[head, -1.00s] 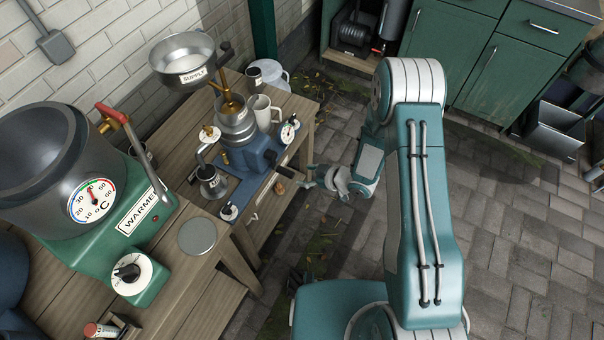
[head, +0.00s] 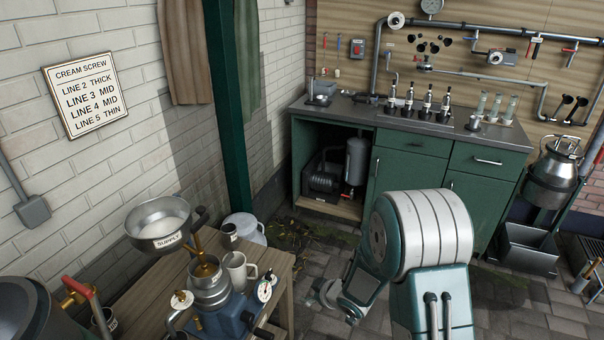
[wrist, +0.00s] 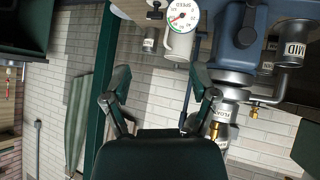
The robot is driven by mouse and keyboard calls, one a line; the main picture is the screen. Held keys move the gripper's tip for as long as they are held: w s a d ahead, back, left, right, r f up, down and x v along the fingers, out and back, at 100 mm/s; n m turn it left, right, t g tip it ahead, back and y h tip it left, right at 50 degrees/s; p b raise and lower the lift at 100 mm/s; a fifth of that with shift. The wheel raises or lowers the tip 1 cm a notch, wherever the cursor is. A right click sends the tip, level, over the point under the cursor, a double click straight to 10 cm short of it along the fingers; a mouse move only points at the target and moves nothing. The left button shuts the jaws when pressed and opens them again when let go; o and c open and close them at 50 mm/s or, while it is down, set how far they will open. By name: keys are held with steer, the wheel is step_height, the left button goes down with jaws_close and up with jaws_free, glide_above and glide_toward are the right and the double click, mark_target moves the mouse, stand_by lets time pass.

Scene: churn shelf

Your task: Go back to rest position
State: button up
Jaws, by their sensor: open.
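My gripper (head: 325,293) is low in the head view, to the right of the wooden bench and apart from it. It is partly blurred by its small size there. In the wrist view its two fingers (wrist: 160,98) are spread wide with nothing between them. My teal and white arm is folded in the lower middle of the head view.
The wooden bench (head: 143,288) at lower left carries a blue machine (head: 228,322), a supply bowl (head: 163,222) and a white mug (head: 238,270). A green cabinet (head: 405,180) stands behind. The wrist view shows the machine's speed dial (wrist: 182,17) upside down.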

steer(key=s+d+r+m+h, duration=0.2)
steer(key=d+r, duration=0.2)
steer(key=r, duration=0.3)
steer(key=s+d+r+m+t+h, duration=0.1)
steer(key=s+d+r+m+h, duration=0.1)
steer(key=d+r, duration=0.35)
steer(key=s+d+r+m+h, duration=0.2)
steer(key=s+d+r+h, duration=0.1)
steer(key=r, duration=0.6)
steer(key=s+r+m+g, duration=0.1)
steer(key=s+r, duration=0.3)
steer(key=s, duration=0.6)
steer(key=s+r+m+g, duration=0.1)
steer(key=s+r+m, duration=0.2)
steer(key=s, duration=0.8)
steer(key=shift+d+r+m+g+y, duration=0.15)
steer(key=shift+r+m+g+y, duration=0.25)
steer(key=shift+m, duration=0.3)
